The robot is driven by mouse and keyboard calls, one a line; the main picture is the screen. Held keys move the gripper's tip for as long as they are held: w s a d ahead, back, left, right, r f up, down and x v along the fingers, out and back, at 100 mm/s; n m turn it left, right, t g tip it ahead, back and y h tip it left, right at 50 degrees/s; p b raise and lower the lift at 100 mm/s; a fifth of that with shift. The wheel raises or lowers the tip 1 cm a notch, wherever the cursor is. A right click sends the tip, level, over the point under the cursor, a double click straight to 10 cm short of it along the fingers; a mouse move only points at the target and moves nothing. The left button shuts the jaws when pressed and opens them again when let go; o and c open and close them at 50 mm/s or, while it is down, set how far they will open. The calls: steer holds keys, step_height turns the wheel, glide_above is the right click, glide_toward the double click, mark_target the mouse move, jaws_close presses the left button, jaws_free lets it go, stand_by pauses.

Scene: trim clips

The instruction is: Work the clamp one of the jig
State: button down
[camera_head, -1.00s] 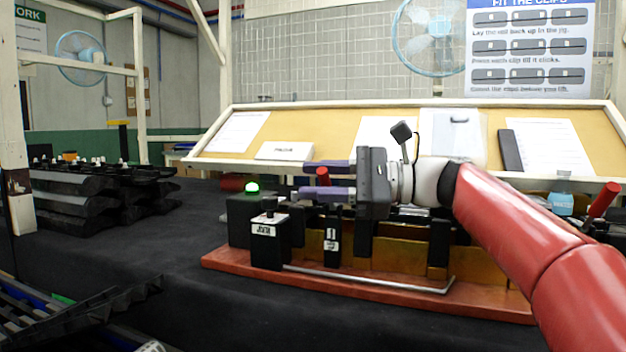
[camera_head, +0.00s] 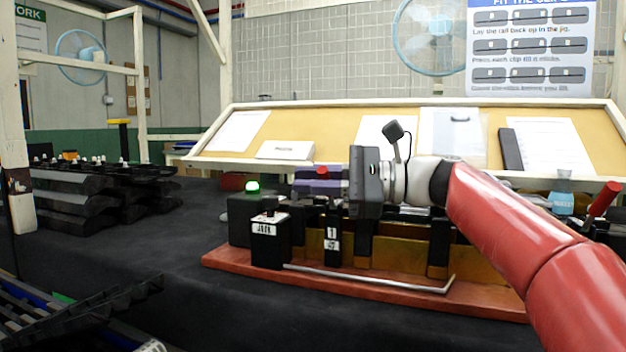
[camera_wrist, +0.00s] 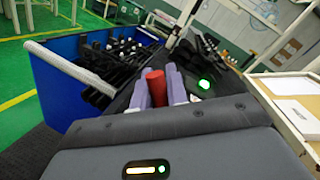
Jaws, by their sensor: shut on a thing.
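The jig (camera_head: 310,278) has a red-brown base with brass-coloured blocks and black posts. Clamp one (camera_head: 332,247) is the black post with a "1" label near the jig's left end. Its red handle (camera_head: 322,171) shows just above my gripper's fingers. My gripper (camera_head: 318,187) reaches in from the right with its purple fingers shut on the handle. In the wrist view, the red handle (camera_wrist: 156,88) stands between the two fingers (camera_wrist: 158,91). The handle's lower part is hidden by the fingers.
A black box with a lit green lamp (camera_head: 252,187) and a labelled black block (camera_head: 268,240) stand left of the clamp. Another red handle (camera_head: 604,199) is at the far right. Black rails (camera_head: 90,195) are stacked at left.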

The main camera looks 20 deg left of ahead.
steer(key=shift+s+f, duration=0.1)
steer(key=shift+f, duration=0.05)
steer(key=shift+s+f+n+t+h+b, duration=0.25)
steer(key=shift+f+n+t+h+b, duration=0.25)
steer(key=shift+f+n+b, duration=1.15)
steer(key=shift+s+f+n+t+h+b, duration=0.45)
steer(key=shift+f+n+b, duration=0.7)
steer(key=shift+n+b, duration=0.9)
steer(key=shift+s+f+n+t+h+b, duration=0.1)
steer(key=shift+f+n+t+h+b, duration=0.4)
steer(key=shift+f+n+b, duration=1.35)
steer(key=shift+r+n+p, duration=0.4)
steer(key=shift+n, duration=0.15)
steer(key=c, duration=1.4)
jaws_free()
